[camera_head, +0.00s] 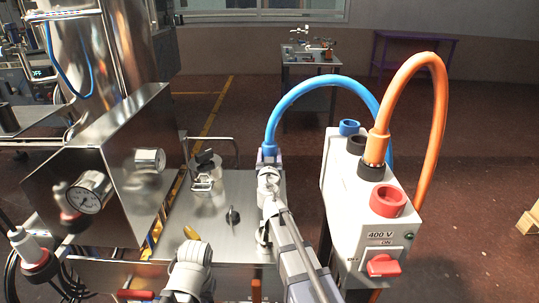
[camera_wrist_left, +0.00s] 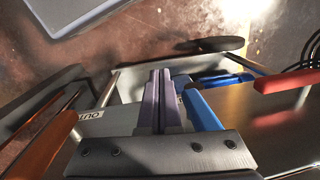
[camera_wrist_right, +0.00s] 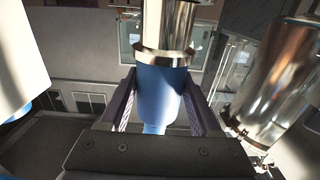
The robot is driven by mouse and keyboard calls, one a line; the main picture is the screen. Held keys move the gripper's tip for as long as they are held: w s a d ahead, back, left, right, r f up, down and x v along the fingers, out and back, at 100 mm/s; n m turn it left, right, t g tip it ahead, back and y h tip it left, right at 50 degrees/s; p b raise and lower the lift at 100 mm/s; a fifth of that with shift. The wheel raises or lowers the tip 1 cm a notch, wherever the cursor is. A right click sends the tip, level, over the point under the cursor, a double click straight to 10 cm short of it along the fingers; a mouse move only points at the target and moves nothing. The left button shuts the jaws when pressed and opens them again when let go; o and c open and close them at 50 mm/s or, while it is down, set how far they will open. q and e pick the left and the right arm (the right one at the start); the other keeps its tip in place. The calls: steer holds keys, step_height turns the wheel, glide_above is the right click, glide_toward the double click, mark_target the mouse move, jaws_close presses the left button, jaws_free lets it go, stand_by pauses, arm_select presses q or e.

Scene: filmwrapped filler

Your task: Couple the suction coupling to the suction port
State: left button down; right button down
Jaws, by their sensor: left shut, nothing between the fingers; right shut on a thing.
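My right gripper (camera_head: 268,157) is shut on the suction coupling, at the end of a blue hose (camera_head: 320,85) in the head view. In the right wrist view the coupling (camera_wrist_right: 158,88) is a blue sleeve between the fingers (camera_wrist_right: 158,100). A shiny metal cylinder with a flange (camera_wrist_right: 167,28) stands directly beyond the sleeve; I cannot tell whether it is part of the coupling or the suction port. My left gripper (camera_wrist_left: 162,85) is shut and empty in the left wrist view. Its fingertips are not clear in the head view.
A white box marked 400 V (camera_head: 345,225) stands at right, with an orange hose (camera_head: 439,100), a blue socket (camera_head: 349,127), a red socket (camera_head: 388,201) and a red switch (camera_head: 384,265). A steel cabinet with gauges (camera_head: 110,165) stands at left.

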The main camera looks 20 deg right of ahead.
mark_target(269, 140)
steer(key=shift+f+b, duration=1.05)
steer(key=shift+f, duration=0.15)
steer(key=shift+s, duration=0.1)
steer(key=shift+s+a+f+b, duration=0.15)
steer(key=shift+s+b, duration=0.2)
steer(key=shift+s, duration=0.05)
steer(key=shift+s+a+f+b, duration=0.15)
steer(key=shift+s+b, duration=0.2)
steer(key=shift+s, duration=0.05)
steer(key=shift+r, duration=0.1)
steer(key=shift+w+d+r+p, duration=0.15)
steer(key=shift+w+r+p, duration=0.25)
steer(key=shift+p, duration=0.7)
step_height(269, 140, up, 30)
steer(key=w+p, duration=0.1)
steer(key=p, duration=2.9)
steer(key=shift+g, duration=0.4)
step_height(269, 140, down, 21)
steer(key=b, duration=1.9)
steer(key=shift+d+r+b, duration=0.1)
steer(key=shift+d+b, duration=0.05)
steer(key=shift+b, duration=0.2)
